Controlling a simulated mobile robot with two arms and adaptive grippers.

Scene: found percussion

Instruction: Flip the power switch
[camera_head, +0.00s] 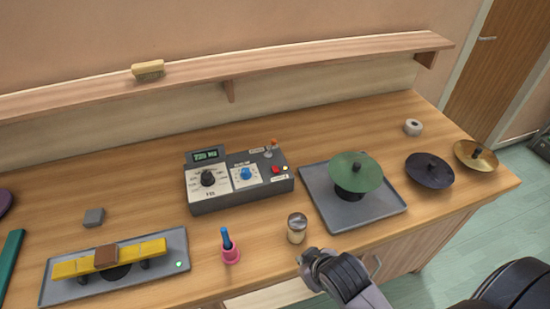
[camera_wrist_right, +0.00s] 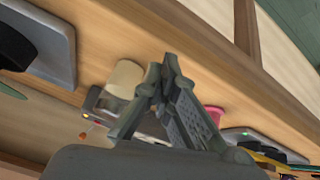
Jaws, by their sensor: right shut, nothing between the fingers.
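The grey control box (camera_head: 240,182) stands on the wooden counter, with a small display, a black knob, a blue knob, a red button and a lit yellow lamp. A toggle switch with an orange tip (camera_head: 272,146) stands up at its back right corner. My right gripper (camera_head: 305,258) is at the counter's front edge, in front of the box and well apart from it. It is shut and empty. In the right wrist view the gripper (camera_wrist_right: 162,75) partly hides the box, and the orange tip (camera_wrist_right: 83,134) shows at lower left. My left gripper is not in view.
A glass jar (camera_head: 297,230) stands close behind my right gripper. A pink holder (camera_head: 230,255) with a blue stick is left of it. A grey tray (camera_head: 390,208) bears a green disc at right. A tray of yellow bars (camera_head: 178,245) lies at left. A shelf (camera_head: 290,62) overhangs the back.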

